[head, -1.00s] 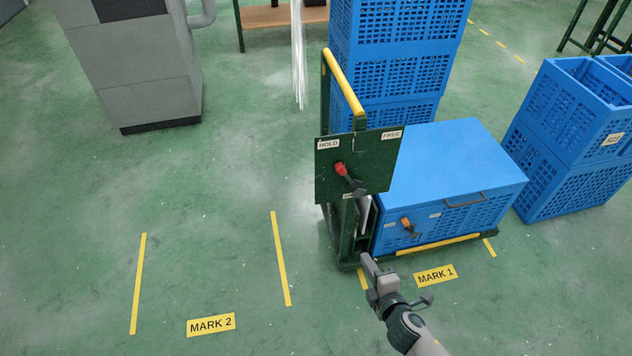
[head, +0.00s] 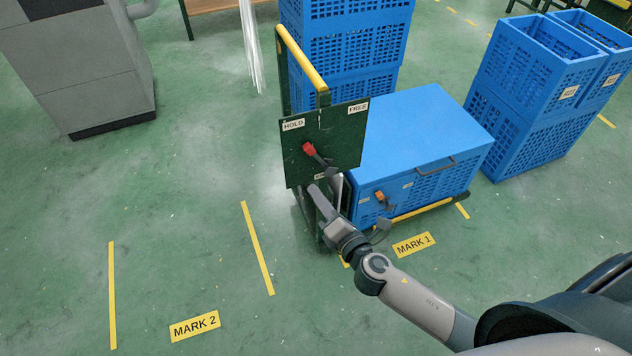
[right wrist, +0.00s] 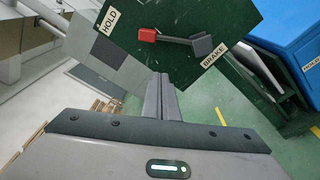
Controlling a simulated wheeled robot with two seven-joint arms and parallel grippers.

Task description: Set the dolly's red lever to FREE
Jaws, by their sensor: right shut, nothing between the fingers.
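The dolly's dark green panel (head: 345,135) carries labels HOLD (head: 293,125) at upper left and FREE (head: 357,108) at upper right. The lever's red knob (head: 309,149) points up-left, toward HOLD; its grey arm runs down-right to the pivot. In the right wrist view the red knob (right wrist: 148,35) lies near HOLD (right wrist: 110,19), with BRAKE (right wrist: 214,54) beyond the pivot end. My right gripper (head: 317,192) is shut and empty, at the panel's lower edge in the head view, below the knob. Its closed fingers also show in the right wrist view (right wrist: 161,82), apart from the knob. My left gripper is out of view.
The dolly's yellow handle bar (head: 301,57) rises behind the panel. A blue lidded box (head: 430,125) with a small orange-tipped lever (head: 380,196) sits on the dolly. Blue crates (head: 535,90) stand at right. Floor toward MARK 2 (head: 195,326) is clear.

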